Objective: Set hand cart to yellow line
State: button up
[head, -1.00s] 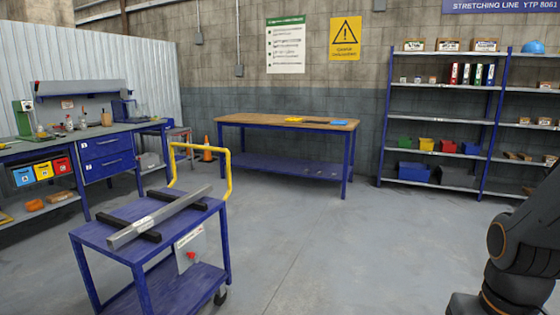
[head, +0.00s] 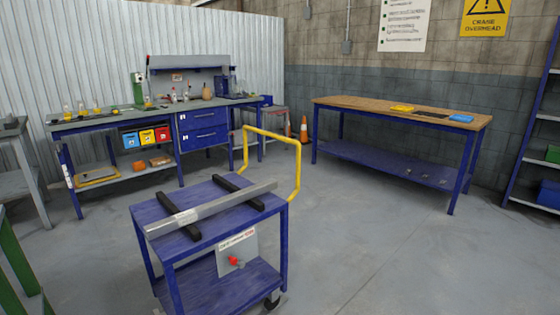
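The hand cart (head: 205,240) is blue with two decks and a yellow push handle (head: 272,135) on its far right side. It stands upright on the grey floor in the near middle. A grey metal bar (head: 215,206) lies across two black rests on its top deck. A sign plate with a red knob (head: 235,261) hangs on its near right side. At least one dark caster shows under the cart. I see no yellow line on the floor in view. My gripper is out of view.
A blue workbench (head: 200,140) with drawers and bins stands along the corrugated wall. A wood-topped table (head: 400,112) is at the back right, with an orange cone (head: 304,130) left of it. Shelving (head: 540,150) is at the right edge. Open floor (head: 370,240) lies right of the cart.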

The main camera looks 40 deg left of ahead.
aim_at(208, 285)
jog(key=u, duration=0.65)
jog(key=i, duration=0.75)
jog(key=u, duration=1.3)
jog(key=i, duration=0.8)
jog(key=u, duration=0.1)
